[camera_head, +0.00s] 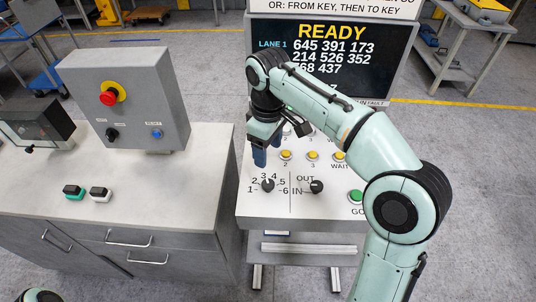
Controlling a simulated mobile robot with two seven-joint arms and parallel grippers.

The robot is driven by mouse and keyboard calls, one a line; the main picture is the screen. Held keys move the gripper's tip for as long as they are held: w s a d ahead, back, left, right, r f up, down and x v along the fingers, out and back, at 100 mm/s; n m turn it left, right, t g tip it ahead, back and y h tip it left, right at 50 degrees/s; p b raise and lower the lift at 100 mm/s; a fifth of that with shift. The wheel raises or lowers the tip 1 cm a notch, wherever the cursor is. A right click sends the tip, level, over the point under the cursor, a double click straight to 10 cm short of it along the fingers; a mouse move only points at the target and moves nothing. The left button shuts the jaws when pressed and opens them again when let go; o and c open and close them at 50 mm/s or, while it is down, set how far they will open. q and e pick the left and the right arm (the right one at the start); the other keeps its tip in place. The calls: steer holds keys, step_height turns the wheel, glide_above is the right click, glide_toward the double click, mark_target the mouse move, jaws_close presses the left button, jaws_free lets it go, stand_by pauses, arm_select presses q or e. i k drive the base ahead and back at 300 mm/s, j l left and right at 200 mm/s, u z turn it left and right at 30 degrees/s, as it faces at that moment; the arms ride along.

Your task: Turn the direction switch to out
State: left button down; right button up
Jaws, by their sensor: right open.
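The direction switch (316,187) is a small black knob on the sloped light panel (340,212), beside the printed words OUT and IN. OUT is printed above left of it and IN to its left. I cannot tell for sure which word its pointer faces. My right gripper (260,156) hangs over the panel, up and left of the switch, with blue fingers pointing down. It is open, holds nothing and is apart from the switch. My left gripper is out of view.
A black numbered dial (267,185) sits just below my right gripper, left of the switch. Several yellow buttons (312,156) lie above, and a green GO button (356,197) to the right. A display (320,45) reading READY stands behind. A grey control box (125,100) stands left.

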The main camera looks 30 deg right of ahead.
mark_target(316, 186)
steer(key=k, duration=1)
